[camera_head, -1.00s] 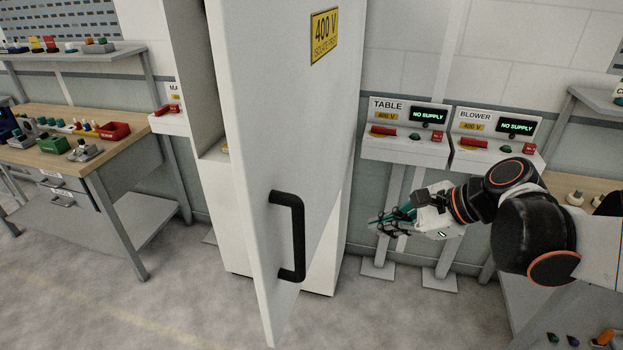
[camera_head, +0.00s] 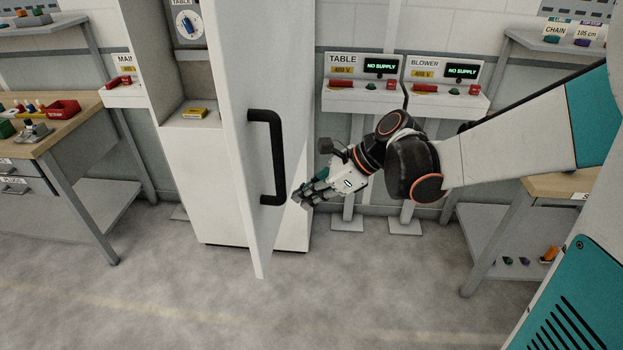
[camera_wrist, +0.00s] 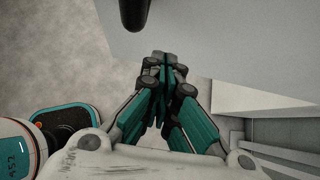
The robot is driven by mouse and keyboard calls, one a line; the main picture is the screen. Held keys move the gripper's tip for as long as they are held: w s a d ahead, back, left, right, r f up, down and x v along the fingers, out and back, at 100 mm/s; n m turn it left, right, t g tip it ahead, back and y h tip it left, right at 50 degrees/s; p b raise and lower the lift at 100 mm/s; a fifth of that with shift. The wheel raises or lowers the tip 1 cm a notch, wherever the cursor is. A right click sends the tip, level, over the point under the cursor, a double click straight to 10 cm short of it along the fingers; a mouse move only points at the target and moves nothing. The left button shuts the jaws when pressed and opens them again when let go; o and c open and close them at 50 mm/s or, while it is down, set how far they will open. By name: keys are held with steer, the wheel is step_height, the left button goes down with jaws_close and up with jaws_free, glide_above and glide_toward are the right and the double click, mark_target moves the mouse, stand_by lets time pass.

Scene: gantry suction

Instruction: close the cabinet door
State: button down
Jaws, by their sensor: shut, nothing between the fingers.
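The white cabinet door (camera_head: 240,160) stands open in the head view, swung out toward me, its black handle (camera_head: 274,160) on its right-hand face. Behind it the grey-white cabinet (camera_head: 185,170) shows part of its inside, with a rotary switch panel and a small yellow item. My gripper (camera_head: 303,199) is shut and empty, just right of the handle's lower end; I cannot tell whether it touches the door. In the wrist view my gripper (camera_wrist: 160,62) has its fingers together, pointing toward the pale door (camera_wrist: 220,50). The dark handle end (camera_wrist: 133,14) shows at the top.
The TABLE (camera_head: 358,98) and BLOWER (camera_head: 440,100) control boxes stand on posts behind my arm, both reading NO SUPPLY. A workbench (camera_head: 60,135) with small parts is at left, another bench (camera_head: 550,186) at right. The floor (camera_head: 200,300) in front is clear.

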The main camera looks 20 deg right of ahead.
steer(key=shift+w+a+f+b, duration=0.2)
steer(key=shift+w+a, duration=0.15)
steer(key=shift+a, duration=0.45)
steer(key=shift+w+a+f+b, duration=0.15)
steer(key=shift+w+a+f, duration=0.15)
steer(key=shift+a, duration=0.55)
steer(key=shift+w+a+f+b, duration=0.2)
steer(key=shift+w+a, duration=0.2)
steer(key=shift+a, duration=0.4)
steer(key=shift+a, duration=0.1)
